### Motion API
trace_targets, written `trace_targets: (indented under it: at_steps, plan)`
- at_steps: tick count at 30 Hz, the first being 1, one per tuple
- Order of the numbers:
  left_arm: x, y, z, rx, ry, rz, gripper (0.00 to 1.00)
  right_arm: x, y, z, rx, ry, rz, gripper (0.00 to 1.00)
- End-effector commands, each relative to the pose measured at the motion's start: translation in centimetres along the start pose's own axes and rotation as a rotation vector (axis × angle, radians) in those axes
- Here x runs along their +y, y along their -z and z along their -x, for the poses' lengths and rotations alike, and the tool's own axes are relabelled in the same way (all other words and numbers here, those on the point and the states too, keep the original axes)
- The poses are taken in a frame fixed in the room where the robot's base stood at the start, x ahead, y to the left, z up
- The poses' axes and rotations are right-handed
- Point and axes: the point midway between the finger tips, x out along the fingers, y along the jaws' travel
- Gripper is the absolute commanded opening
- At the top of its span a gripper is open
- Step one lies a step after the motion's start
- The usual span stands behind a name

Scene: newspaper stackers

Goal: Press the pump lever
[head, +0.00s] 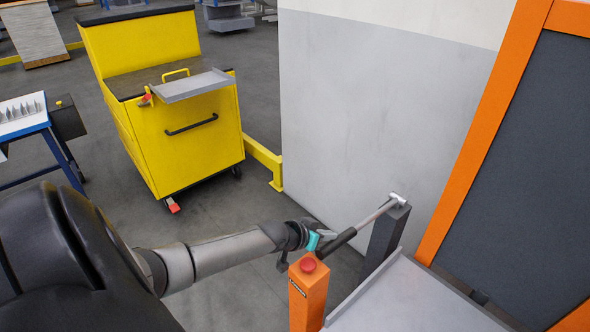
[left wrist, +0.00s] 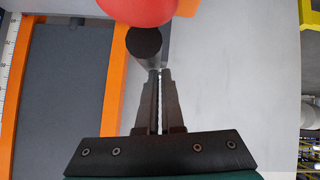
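The pump lever has a black grip (head: 339,241) and a metal rod (head: 372,216) that rises to a pivot on a dark grey post (head: 387,238). It slopes down toward my left gripper (head: 312,241), which is close by the grip's near end. In the left wrist view the fingers (left wrist: 160,75) are together with only a thin slit between them and nothing visible in it. The round black end of the grip (left wrist: 144,42) shows just past the fingertips. Whether they touch is unclear. My right gripper is not in view.
An orange post (head: 308,295) with a red button (head: 308,264) stands just in front of the lever grip; the red button (left wrist: 140,8) also shows in the left wrist view. A grey tray (head: 415,300) and an orange-framed panel (head: 520,150) are at right. A yellow cart (head: 190,150) stands behind.

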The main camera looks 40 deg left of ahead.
Motion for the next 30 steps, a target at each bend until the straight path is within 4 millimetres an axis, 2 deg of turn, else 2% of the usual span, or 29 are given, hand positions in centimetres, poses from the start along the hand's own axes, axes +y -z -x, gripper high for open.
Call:
trace_targets:
  at_steps: [1, 15, 22, 30]
  plan:
    - [-0.3, -0.6, 1.0, -0.009, 0.005, -0.001, 0.0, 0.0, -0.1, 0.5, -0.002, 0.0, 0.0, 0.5]
    - [-0.6, -3.2, 7.1, -0.008, 0.0, 0.0, 0.0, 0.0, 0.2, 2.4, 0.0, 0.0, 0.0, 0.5]
    - [-1.0, -3.6, 8.8, 0.001, 0.003, -0.001, 0.0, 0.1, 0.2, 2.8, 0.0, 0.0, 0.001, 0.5]
    - [-1.0, -3.7, 9.2, 0.004, 0.002, -0.002, 0.0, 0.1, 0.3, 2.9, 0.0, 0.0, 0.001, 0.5]
